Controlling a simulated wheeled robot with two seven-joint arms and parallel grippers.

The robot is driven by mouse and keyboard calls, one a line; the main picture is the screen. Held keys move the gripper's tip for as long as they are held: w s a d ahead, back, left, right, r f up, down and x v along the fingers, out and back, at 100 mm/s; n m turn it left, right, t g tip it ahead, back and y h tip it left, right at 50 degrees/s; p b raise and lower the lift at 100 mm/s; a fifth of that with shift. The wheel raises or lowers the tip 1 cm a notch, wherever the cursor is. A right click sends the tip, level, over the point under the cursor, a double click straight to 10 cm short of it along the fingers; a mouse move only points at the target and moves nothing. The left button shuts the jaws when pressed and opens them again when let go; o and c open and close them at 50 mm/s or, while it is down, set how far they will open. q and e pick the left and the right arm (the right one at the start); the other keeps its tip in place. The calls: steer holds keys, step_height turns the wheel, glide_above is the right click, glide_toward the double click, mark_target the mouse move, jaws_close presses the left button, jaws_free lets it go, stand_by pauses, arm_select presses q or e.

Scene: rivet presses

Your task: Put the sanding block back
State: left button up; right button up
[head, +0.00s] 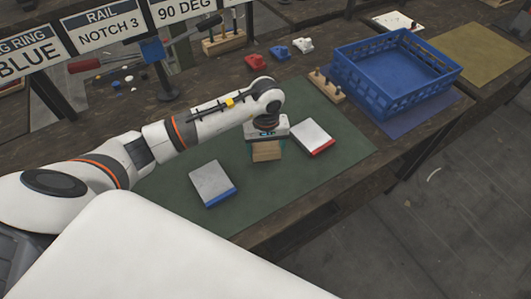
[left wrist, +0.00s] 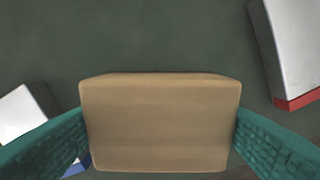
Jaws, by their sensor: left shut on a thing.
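The sanding block (head: 266,153) is a tan block with rounded edges. My left gripper (head: 267,146) is shut on it, above the green mat (head: 180,193). In the left wrist view the sanding block (left wrist: 160,125) sits between the two teal fingers of the left gripper (left wrist: 160,138). Its underside is hidden, and I cannot tell whether it touches the mat. My right gripper is not in view.
A grey-white block with a blue edge (head: 211,182) lies to the left on the mat, one with a red edge (head: 312,137) to the right. A blue crate (head: 440,83) and a wooden peg rack (head: 325,85) stand beyond. Small red, blue and white parts (head: 279,53) lie behind.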

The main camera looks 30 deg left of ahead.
mark_target(265, 155)
arm_select(q)
step_height(265, 155, down, 3)
steer(key=shift+s+p, duration=0.1)
steer(key=shift+p, duration=0.25)
steer(key=shift+f, duration=0.35)
steer(key=shift+a+f, duration=0.1)
steer(key=shift+f, duration=0.1)
steer(key=o, duration=1)
steer(key=shift+c, duration=0.2)
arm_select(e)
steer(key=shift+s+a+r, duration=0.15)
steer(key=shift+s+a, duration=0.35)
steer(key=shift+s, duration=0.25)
